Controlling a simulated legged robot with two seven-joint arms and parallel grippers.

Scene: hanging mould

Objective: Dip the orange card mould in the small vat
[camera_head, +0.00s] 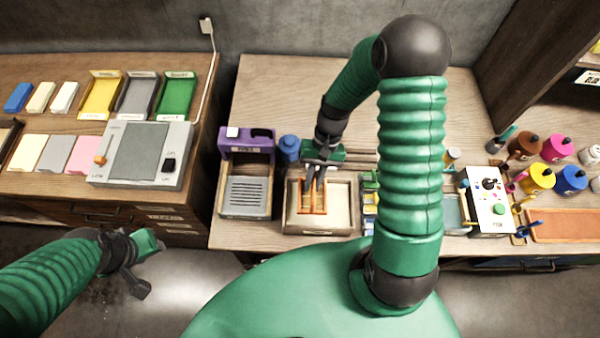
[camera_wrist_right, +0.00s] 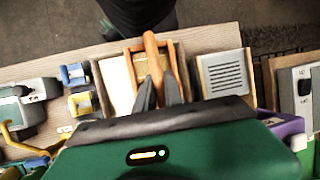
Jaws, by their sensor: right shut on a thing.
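The orange card mould (camera_head: 306,199) is a small orange frame with a handle. My right gripper (camera_head: 317,186) is shut on it, and both fingers show at its handle in the right wrist view (camera_wrist_right: 160,88). The small vat (camera_head: 305,231) is a shallow wooden tray with pale contents. The mould is over or in its left half in the head view; I cannot tell whether it touches the contents. The frame also shows in the right wrist view (camera_wrist_right: 136,68). My left gripper (camera_head: 146,258) hangs at the lower left, away from the tables; its jaws are unclear.
A purple-topped box with a slotted grey panel (camera_head: 247,196) stands left of the vat, with a blue bottle (camera_head: 289,148) behind. Small coloured items (camera_head: 370,198) stand close on its right. A white control box (camera_head: 487,200) and paint bottles are farther right.

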